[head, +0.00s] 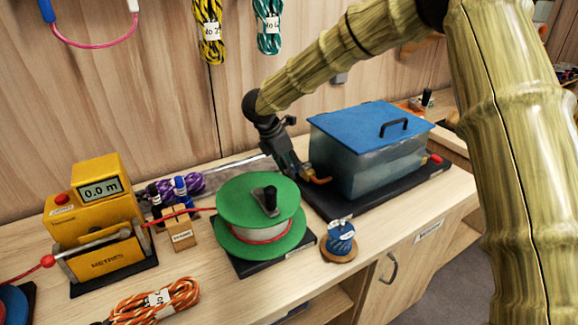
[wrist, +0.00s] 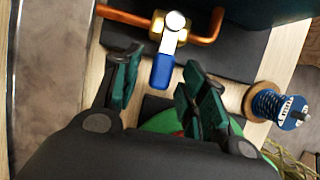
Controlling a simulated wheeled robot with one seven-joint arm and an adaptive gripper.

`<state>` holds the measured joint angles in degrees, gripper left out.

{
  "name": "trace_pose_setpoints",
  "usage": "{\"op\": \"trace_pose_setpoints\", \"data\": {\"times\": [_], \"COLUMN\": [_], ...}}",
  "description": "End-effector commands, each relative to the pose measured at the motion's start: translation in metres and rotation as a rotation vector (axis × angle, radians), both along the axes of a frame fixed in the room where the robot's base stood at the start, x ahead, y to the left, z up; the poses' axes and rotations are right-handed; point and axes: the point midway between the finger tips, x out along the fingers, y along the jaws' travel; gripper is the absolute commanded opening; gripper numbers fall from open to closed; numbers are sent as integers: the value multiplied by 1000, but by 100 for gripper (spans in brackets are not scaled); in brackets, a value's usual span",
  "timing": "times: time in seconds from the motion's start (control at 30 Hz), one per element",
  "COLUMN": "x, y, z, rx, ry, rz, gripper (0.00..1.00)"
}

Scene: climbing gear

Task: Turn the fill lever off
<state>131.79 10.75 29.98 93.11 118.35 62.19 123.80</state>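The fill lever (wrist: 163,66) has a silver arm and a blue grip, on a brass valve body (wrist: 158,24) in a copper pipe (wrist: 125,15). In the wrist view the lever points down toward my gripper, crosswise to the pipe. My gripper (wrist: 160,75) is open, with a dark green finger on each side of the blue grip. I see gaps between the fingers and the grip; whether they are level with it in height I cannot tell. In the head view my gripper (head: 295,172) is by the copper pipe (head: 319,179) and hides the lever.
The blue-lidded tank (head: 372,150) stands right of my gripper on a black base. A green reel (head: 260,215) stands close in front, with a small blue spool (head: 340,240) to its right. A yellow metre counter (head: 92,215) and purple rope (head: 185,186) are at left.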

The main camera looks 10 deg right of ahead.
Motion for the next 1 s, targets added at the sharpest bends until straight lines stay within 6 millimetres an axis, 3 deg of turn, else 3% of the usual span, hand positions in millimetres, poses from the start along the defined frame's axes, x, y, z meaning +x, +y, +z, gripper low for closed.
{"op": "trace_pose_setpoints", "data": {"times": [0.37,0.8,1.0], "x": [-1,-10,-14], "y": [4,31,40], "z": [9,79,101], "rx": [1,0,1], "ry": [0,-1,0], "rz": [1,2,0], "gripper": [43,43,43]}}
